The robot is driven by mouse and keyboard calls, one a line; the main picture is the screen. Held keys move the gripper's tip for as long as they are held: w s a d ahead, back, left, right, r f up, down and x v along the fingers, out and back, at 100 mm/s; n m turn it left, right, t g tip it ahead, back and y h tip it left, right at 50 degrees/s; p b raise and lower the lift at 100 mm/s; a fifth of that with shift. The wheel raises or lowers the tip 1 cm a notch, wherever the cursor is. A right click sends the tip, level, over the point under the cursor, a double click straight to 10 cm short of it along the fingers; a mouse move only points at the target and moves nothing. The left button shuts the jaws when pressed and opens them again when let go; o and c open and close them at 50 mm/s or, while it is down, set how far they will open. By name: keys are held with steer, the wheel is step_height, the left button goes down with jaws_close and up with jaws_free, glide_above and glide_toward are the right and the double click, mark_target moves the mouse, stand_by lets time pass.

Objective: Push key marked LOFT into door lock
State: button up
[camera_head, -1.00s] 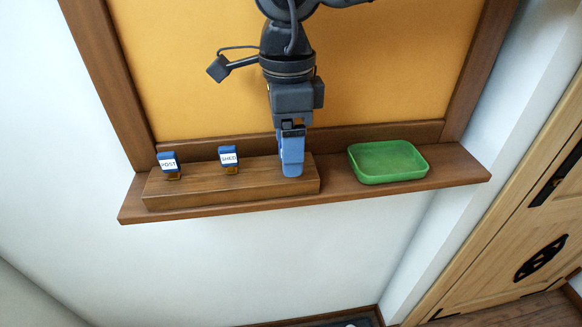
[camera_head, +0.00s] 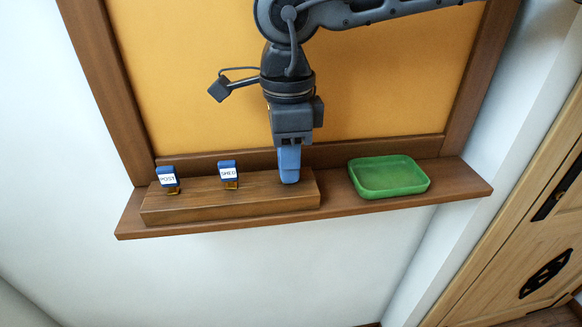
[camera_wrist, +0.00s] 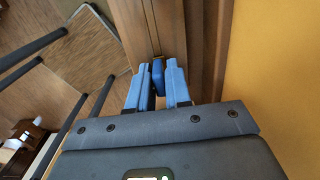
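My gripper (camera_head: 289,180) points down at the right end of the wooden block on the shelf. In the wrist view its two blue fingers (camera_wrist: 158,78) stand close on either side of a dark blue key head (camera_wrist: 158,72) and appear shut on it. The key's label is not visible, so I cannot read its mark. Two other blue-headed keys stand upright in the block, marked POST (camera_head: 168,177) and SHED (camera_head: 228,172). The door lock is not clearly visible.
The wooden block (camera_head: 200,206) rests on a brown shelf (camera_head: 335,202) below a framed orange board (camera_head: 390,90). An empty green tray (camera_head: 390,177) sits right of the gripper. A wooden door (camera_head: 520,240) with black metal fittings is at the far right.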

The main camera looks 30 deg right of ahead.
jaws_close()
steer(key=shift+r, duration=0.2)
steer(key=shift+r+p, duration=1.1)
steer(key=shift+r, duration=1.25)
steer(key=shift+r+p, duration=0.8)
steer(key=shift+r, duration=1.2)
